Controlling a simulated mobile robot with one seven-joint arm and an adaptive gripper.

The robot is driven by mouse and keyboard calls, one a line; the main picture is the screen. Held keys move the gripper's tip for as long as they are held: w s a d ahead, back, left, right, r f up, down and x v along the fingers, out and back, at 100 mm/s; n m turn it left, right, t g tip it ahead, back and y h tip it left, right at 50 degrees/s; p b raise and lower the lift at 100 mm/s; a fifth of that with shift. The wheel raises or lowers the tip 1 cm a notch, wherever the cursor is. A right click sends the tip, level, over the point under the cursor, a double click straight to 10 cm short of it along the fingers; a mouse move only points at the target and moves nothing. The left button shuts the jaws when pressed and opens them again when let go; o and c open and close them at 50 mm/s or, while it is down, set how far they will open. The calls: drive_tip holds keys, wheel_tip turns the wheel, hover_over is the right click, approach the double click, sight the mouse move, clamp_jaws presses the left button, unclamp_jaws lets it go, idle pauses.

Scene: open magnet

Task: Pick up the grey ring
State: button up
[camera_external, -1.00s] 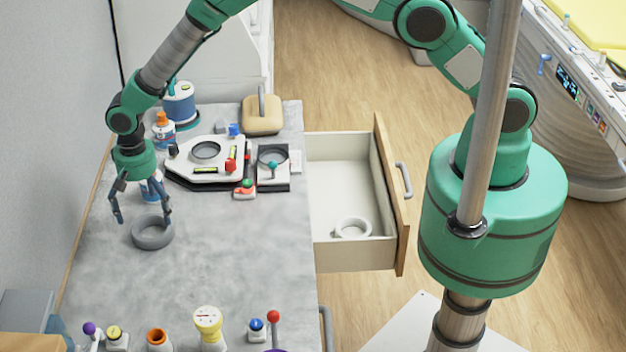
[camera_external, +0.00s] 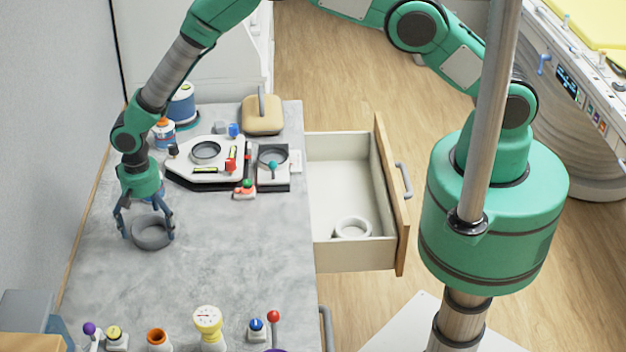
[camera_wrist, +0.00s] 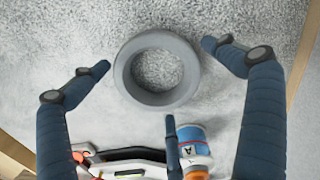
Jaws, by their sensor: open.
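The grey ring (camera_external: 151,241) lies flat on the grey worktop, toward its left side in the outside view. My gripper (camera_external: 148,236) is low over the ring and open, with its fingers spread on either side of it. In the wrist view the whole grey ring (camera_wrist: 128,80) shows between the spread fingers of my gripper (camera_wrist: 155,70). One finger is on each side and a third points up from below. Gaps show between the fingertips and the ring, so nothing is held. Exact fingertip height above the worktop is hard to tell.
A bottle (camera_wrist: 193,145) stands close by the ring. A white tray with parts (camera_external: 205,170) lies farther back. A pale ring (camera_external: 352,228) lies in the open drawer (camera_external: 345,170). Several knobs and a gauge (camera_external: 208,322) line the front. The worktop (camera_external: 230,250) right of the ring is clear.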

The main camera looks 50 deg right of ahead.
idle(0.3)
drive_tip(key=c, duration=1.2)
drive_tip(key=shift+o, duration=0.2)
drive_tip(key=shift+r, duration=0.8)
drive_tip(key=shift+r+b, duration=0.35)
drive_tip(key=shift+r, duration=0.6)
drive_tip(key=s+d, duration=0.3)
drive_tip(key=s, duration=0.1)
drive_tip(key=s+d+r+b, duration=0.1)
drive_tip(key=s+d, duration=0.2)
drive_tip(key=s, duration=0.1)
drive_tip(key=s+d, duration=0.4)
drive_tip(key=shift+s+d+r, duration=0.1)
drive_tip(key=shift+s+r, duration=0.1)
drive_tip(key=shift+r, duration=0.05)
